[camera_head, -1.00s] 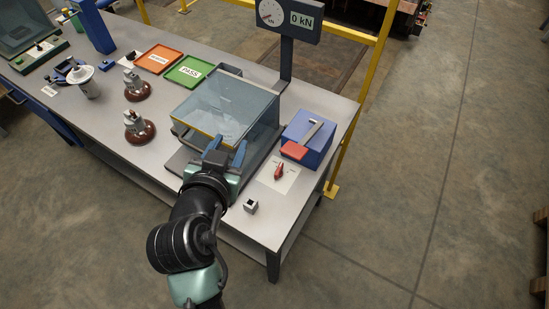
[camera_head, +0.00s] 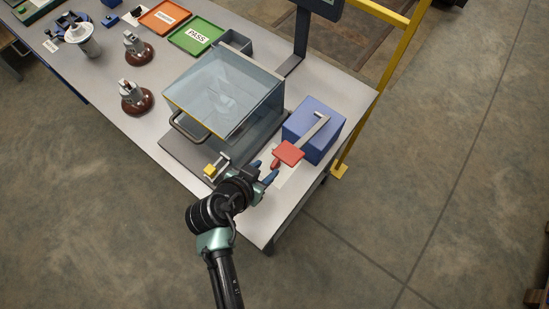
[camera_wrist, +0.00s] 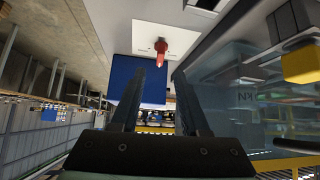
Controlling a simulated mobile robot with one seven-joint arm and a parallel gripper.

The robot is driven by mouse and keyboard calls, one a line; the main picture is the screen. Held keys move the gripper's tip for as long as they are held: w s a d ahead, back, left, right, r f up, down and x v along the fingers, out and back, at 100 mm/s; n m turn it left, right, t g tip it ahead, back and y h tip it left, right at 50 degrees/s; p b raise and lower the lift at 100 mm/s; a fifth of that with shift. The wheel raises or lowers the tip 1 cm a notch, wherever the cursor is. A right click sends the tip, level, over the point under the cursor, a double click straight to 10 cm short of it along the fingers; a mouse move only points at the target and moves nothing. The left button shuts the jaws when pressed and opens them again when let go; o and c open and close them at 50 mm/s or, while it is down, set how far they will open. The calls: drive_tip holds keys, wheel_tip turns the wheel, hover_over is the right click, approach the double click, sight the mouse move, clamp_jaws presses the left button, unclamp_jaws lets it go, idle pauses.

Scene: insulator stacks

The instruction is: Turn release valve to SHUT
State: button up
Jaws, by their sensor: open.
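The release valve shows as a small red handle (camera_head: 276,163) beside the front of the blue box, partly hidden by the box's red lever pad and my gripper. In the wrist view the red valve handle (camera_wrist: 161,52) stands on a white plate (camera_wrist: 178,40), whose lettering I cannot read. My gripper (camera_head: 264,172) is open and empty, close to the valve on its near side. In the wrist view its two fingers (camera_wrist: 164,80) are spread, with the handle beyond their tips and apparently untouched.
A clear-walled test enclosure (camera_head: 222,95) with a front handle stands left of the valve. A yellow block (camera_head: 210,170) sits at its front edge. The blue box (camera_head: 316,125) with its red-padded lever (camera_head: 289,152) stands close behind the valve. Brown-based insulators (camera_head: 136,98) stand further left.

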sight(275, 161)
drive_tip(key=x, duration=0.7)
clamp_jaws()
idle(0.3)
